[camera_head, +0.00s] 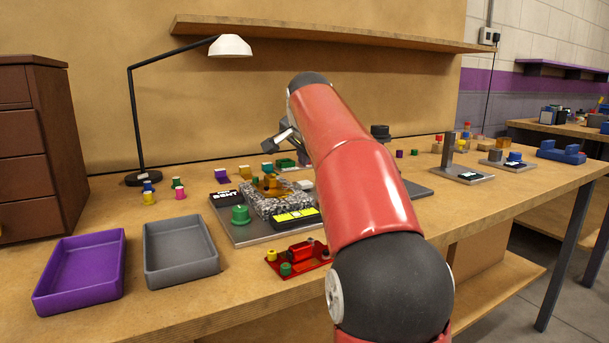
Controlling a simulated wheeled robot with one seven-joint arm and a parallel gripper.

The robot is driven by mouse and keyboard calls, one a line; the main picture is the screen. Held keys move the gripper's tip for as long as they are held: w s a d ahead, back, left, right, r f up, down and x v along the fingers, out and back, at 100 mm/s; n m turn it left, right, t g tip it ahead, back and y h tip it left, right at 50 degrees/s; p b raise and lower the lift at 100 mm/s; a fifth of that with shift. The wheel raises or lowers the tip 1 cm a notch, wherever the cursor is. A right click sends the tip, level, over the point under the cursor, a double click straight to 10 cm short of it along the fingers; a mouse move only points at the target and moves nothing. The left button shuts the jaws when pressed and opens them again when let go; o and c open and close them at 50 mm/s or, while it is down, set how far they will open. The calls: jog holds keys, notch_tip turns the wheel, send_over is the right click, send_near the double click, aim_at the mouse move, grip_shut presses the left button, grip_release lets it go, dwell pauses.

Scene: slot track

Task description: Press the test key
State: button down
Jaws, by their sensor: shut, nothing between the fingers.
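The slot track board (262,232) is a grey plate on the workbench. It carries a grey speckled block (268,205) with an orange-brown part on it, a green knob (240,214), a black label plate (226,198) and a yellow-and-black striped block (296,217). I cannot tell which part is the test key; my red arm hides the board's right side. My gripper (288,136) shows only partly, left of the arm and above the back of the board. It is shut and holds nothing. Its fingertips are not clear, and I see no contact with the board.
A purple tray (80,302) and a grey tray (182,281) stand at front left. A red board (300,258) with small parts lies in front of the track. A lamp (138,120) and several coloured pegs stand behind. Small fixtures (465,174) stand at right.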

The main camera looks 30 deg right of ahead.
notch_tip(320, 180, up, 3)
jog(key=shift+f+p, duration=0.15)
jog(key=shift+p, duration=0.85)
jog(key=shift+f, duration=0.1)
